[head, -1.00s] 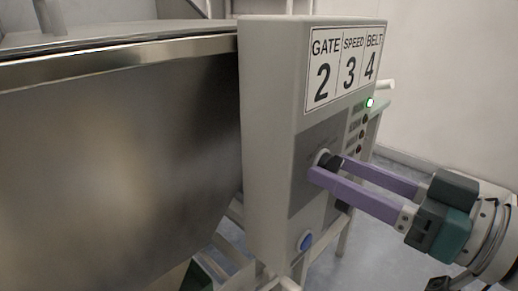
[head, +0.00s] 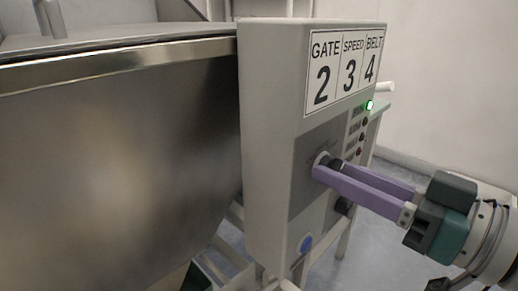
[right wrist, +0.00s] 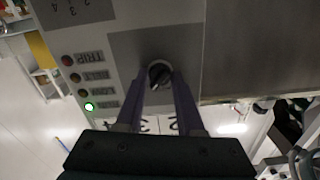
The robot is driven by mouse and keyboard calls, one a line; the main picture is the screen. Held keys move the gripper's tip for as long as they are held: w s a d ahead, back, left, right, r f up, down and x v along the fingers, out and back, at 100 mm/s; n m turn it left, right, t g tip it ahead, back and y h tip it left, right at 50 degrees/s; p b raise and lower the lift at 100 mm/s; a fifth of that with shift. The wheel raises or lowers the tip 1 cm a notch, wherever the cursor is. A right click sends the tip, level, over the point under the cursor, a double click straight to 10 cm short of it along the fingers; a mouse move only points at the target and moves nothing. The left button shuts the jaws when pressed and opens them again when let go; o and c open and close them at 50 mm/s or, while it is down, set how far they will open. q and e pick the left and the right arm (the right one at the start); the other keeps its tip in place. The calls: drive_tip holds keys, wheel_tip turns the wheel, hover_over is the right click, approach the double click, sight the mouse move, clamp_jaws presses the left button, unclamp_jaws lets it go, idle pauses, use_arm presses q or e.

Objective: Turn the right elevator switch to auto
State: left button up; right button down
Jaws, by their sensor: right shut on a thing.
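The switch (right wrist: 160,76) is a dark rotary knob in a pale ring on a dark grey plate of the control box (head: 268,120). In the head view the knob (head: 334,162) is partly hidden by the purple fingers of my right gripper (head: 328,170). My right gripper also shows in the right wrist view (right wrist: 160,82), with a fingertip on each side of the knob, shut on it. The knob's markings are too small to read. My left gripper is not in view.
A label reading gate 2, speed 3, belt 4 (head: 342,68) is on the box. A green lamp (head: 369,105) is lit above several unlit ones. A blue button (head: 305,243) sits below the switch. A large metal bin (head: 120,160) stands at the left.

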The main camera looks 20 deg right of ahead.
idle(0.3)
drive_tip(key=n+p, duration=0.2)
drive_tip(key=n, duration=0.1)
drive_tip(key=shift+r+n+p, duration=0.15)
drive_tip(key=shift+n+p, duration=0.15)
drive_tip(key=shift+n, duration=0.1)
drive_tip(key=n+p, duration=0.1)
drive_tip(key=n, duration=0.3)
drive_tip(key=shift+n+p, duration=0.35)
drive_tip(key=shift+n, duration=0.05)
drive_tip(key=c, duration=0.5)
unclamp_jaws()
